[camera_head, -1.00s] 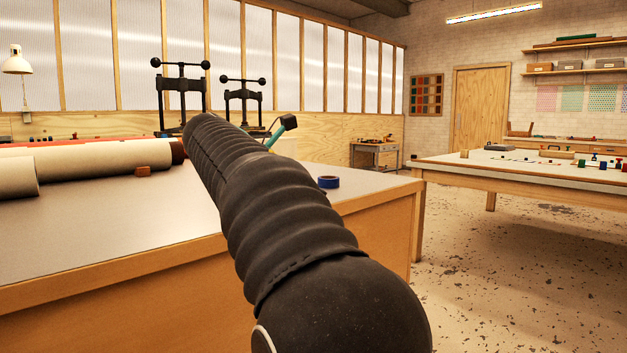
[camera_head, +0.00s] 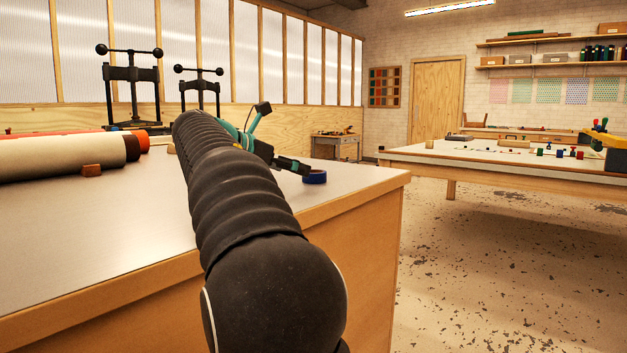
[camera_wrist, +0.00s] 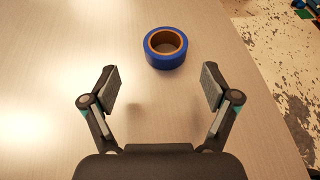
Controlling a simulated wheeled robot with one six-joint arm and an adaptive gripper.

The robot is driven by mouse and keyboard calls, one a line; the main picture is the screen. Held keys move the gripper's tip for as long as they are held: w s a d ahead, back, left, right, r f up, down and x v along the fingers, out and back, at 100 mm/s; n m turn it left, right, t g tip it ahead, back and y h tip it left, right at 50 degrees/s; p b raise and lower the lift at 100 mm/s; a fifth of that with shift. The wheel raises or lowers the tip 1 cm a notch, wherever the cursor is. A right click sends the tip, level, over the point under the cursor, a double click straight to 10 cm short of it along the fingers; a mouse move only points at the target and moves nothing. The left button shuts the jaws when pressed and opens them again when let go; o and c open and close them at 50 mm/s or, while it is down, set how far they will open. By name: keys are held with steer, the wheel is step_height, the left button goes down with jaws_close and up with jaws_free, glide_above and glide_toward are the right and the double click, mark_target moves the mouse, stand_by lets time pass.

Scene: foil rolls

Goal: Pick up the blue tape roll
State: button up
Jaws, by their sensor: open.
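The blue tape roll (camera_head: 316,178) lies flat near the right end of the pale worktable (camera_head: 120,227). In the wrist view the tape roll (camera_wrist: 165,61) shows its brown core, upper middle, just beyond the fingertips. My gripper (camera_wrist: 160,86) is open and empty, its two fingers spread wide with bare tabletop between them. The roll is roughly in line with the gap, slightly right of centre. In the head view my gripper (camera_head: 292,166) is beside the roll on its left, partly hidden by my dark arm.
Large rolls (camera_head: 65,156) and a small wooden block (camera_head: 91,170) lie on the table's left. Black presses (camera_head: 133,88) stand behind. The table's right edge is close to the tape roll. Another table (camera_head: 480,160) with small items stands across the floor.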

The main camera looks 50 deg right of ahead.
mark_target(314, 176)
steer(key=shift+s+r+b+x, duration=0.1)
steer(key=shift+s+b+x, duration=0.05)
steer(key=shift+x, duration=0.85)
steer(key=shift+s+r+b+x, duration=0.1)
steer(key=shift+r+b+x, duration=0.1)
steer(key=shift+x, duration=0.75)
steer(key=shift+s+r+b+x, duration=0.1)
steer(key=shift+s+b+x, duration=0.05)
steer(key=shift+x, duration=0.85)
steer(key=shift+d, duration=0.1)
steer(key=c, duration=1.2)
